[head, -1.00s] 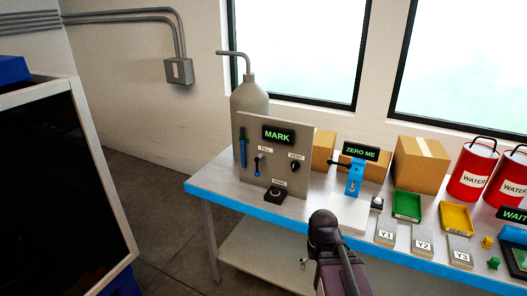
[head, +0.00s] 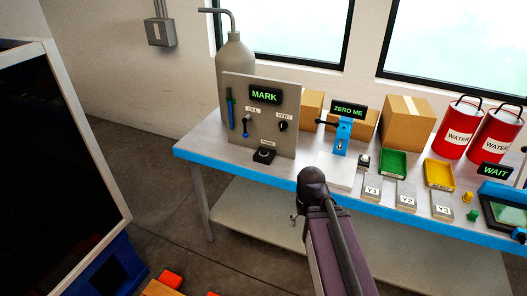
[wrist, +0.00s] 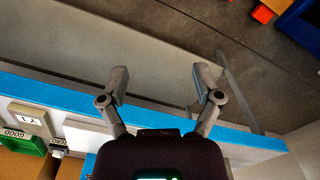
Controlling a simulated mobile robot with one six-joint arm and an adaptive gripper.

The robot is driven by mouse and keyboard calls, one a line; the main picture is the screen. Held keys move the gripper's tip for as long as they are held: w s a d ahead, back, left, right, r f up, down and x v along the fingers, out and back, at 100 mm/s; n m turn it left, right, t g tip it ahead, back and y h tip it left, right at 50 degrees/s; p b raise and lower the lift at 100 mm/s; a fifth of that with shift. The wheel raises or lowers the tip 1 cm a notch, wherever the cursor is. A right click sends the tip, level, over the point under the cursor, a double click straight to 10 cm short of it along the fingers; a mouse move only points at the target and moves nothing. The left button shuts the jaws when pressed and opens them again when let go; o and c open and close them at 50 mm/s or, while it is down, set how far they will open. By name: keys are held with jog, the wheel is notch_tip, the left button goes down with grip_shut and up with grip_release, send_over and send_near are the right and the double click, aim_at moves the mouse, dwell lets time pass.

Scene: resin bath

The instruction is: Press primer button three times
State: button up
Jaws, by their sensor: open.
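My gripper (wrist: 162,78) is open and empty in the wrist view, over the bench's blue front edge. In the head view my arm hides most of it, in front of the bench and to the right of the button box. The button is not visible in the wrist view.
The panel also carries a blue lever (head: 230,107), a fill lever (head: 245,128) and a vent knob (head: 283,126). A ZERO ME stand (head: 343,137), green tray (head: 393,164), yellow tray (head: 438,173) and red water cans (head: 457,128) stand to the right. A dark-screened cabinet (head: 70,150) is at left.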

grip_shut()
dwell(1.2)
